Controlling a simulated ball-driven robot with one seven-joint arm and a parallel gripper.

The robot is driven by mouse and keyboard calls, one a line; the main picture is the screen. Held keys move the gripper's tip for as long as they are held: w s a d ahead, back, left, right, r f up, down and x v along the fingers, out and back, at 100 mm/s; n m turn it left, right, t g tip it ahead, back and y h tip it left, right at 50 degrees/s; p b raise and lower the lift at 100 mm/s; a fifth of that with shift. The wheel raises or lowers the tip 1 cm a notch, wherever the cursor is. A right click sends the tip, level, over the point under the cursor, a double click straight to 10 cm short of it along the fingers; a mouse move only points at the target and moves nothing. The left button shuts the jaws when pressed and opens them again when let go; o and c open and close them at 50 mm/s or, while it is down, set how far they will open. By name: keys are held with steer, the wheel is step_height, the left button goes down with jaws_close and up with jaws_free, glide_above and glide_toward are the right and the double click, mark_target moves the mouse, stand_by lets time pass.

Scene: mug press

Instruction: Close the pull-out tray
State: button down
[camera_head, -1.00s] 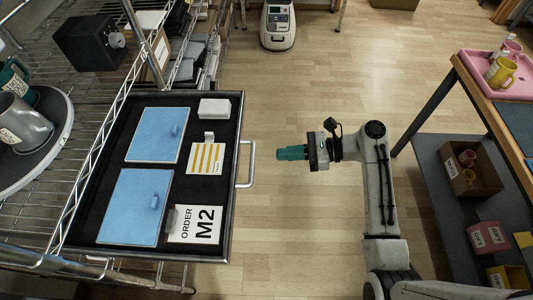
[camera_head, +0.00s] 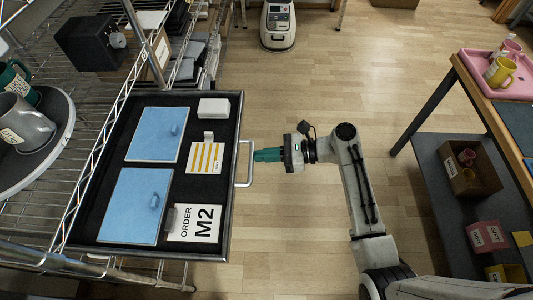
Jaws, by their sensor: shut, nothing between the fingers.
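The pull-out tray (camera_head: 221,222) is black with a metal rim and extends out of the wire shelf. Its metal bar handle (camera_head: 251,165) stands off its right edge. Two blue pads, a white block, a yellow-striped card and an "ORDER M2" card lie in the tray. My gripper (camera_head: 256,155) has teal fingers and is shut and empty. It points left, with its fingertips at the handle, near the handle's upper part. I cannot tell from this view whether the fingertips touch the handle or are above it.
The wire shelf (camera_head: 72,188) is on the left, with a round dark tray (camera_head: 66,115) of mugs. A wooden-topped table (camera_head: 480,98) with a pink tray (camera_head: 478,70) stands at the right. A wheeled machine (camera_head: 278,24) stands at the back. The floor between is clear.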

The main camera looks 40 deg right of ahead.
mark_target(160, 152)
steer(key=r+x, duration=0.2)
steer(key=x, duration=0.7)
steer(key=r+x, duration=0.1)
steer(key=x, duration=0.8)
steer(key=w+r+x, duration=0.1)
steer(key=r+x, duration=0.1)
steer(key=x, duration=0.8)
steer(key=shift+a+r, duration=0.3)
steer(key=shift+a, duration=0.25)
steer(key=shift+w+r, duration=0.15)
steer(key=shift+a+r, duration=0.1)
steer(key=shift+r, duration=0.05)
steer(key=shift+r, duration=0.1)
